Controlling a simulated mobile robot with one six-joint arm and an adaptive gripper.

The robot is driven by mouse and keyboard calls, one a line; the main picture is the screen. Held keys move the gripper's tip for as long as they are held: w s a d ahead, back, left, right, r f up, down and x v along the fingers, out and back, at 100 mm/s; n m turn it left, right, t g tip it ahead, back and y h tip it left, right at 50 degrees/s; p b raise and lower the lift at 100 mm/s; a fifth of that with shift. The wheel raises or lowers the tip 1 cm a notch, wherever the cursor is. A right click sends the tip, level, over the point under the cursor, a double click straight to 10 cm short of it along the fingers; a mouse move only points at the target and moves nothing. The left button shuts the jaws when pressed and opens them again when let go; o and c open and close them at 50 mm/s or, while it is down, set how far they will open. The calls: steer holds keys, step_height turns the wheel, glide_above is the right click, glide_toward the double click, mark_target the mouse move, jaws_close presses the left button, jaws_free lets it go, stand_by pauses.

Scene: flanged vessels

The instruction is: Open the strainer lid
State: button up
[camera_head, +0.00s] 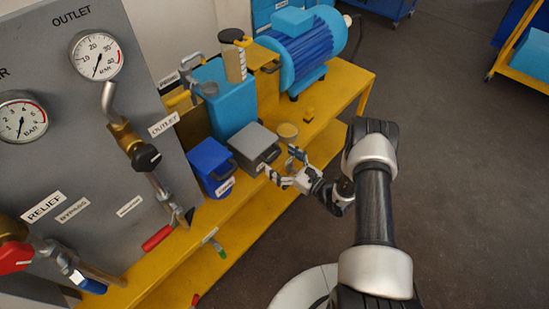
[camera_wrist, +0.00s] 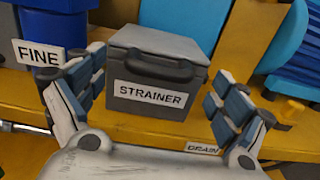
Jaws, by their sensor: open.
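The strainer is a grey box (camera_head: 250,141) on the yellow bench in the head view. In the wrist view the strainer (camera_wrist: 130,105) faces me with a white STRAINER label. Its grey lid (camera_wrist: 155,41) lies shut on top. A dark handle (camera_wrist: 158,68) arches across the upper front, above the label. My gripper (camera_head: 281,162) is open just in front of the strainer. In the wrist view my gripper (camera_wrist: 156,78) has one finger on each side of the box, with nothing between them that it grips. I cannot tell how far the fingertips are from the handle.
A blue box (camera_head: 209,164) stands close left of the strainer; a FINE label (camera_wrist: 40,54) shows there. The gauge panel (camera_head: 75,130) rises at left. The floor (camera_head: 460,180) at right is clear.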

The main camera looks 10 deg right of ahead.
mark_target(258, 144)
steer(key=shift+x, duration=1.5)
steer(key=c, duration=1.5)
